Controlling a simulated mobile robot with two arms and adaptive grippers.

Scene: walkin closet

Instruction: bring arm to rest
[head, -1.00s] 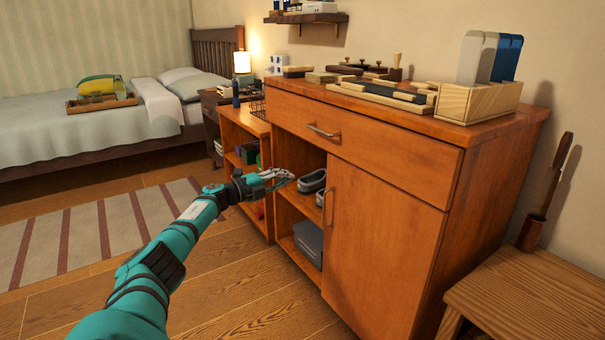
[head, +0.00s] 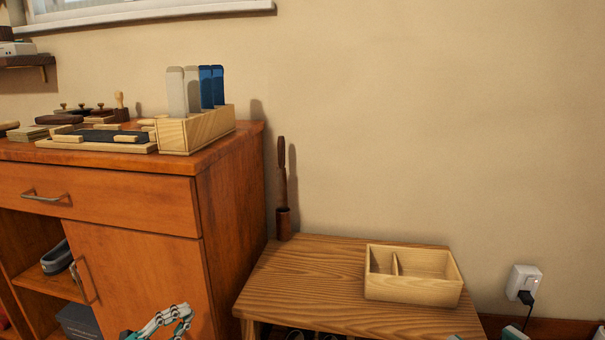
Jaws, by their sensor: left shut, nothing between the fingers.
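My left gripper (head: 165,322) shows at the bottom edge of the head view, in front of the lower door of the wooden cabinet (head: 140,275). Its fingers are shut with nothing held, and it touches nothing that I can see. The rest of the left arm is below the frame. Small teal and grey pieces show at the bottom right edge; too little is in view to tell the state of a right gripper.
A wooden bench (head: 310,270) holds a divided wooden box (head: 415,290) and a dark brown holder (head: 283,222). On the cabinet top stand a wooden organizer (head: 200,128) with upright panels and a tray (head: 95,145). A plug (head: 523,282) is in the wall.

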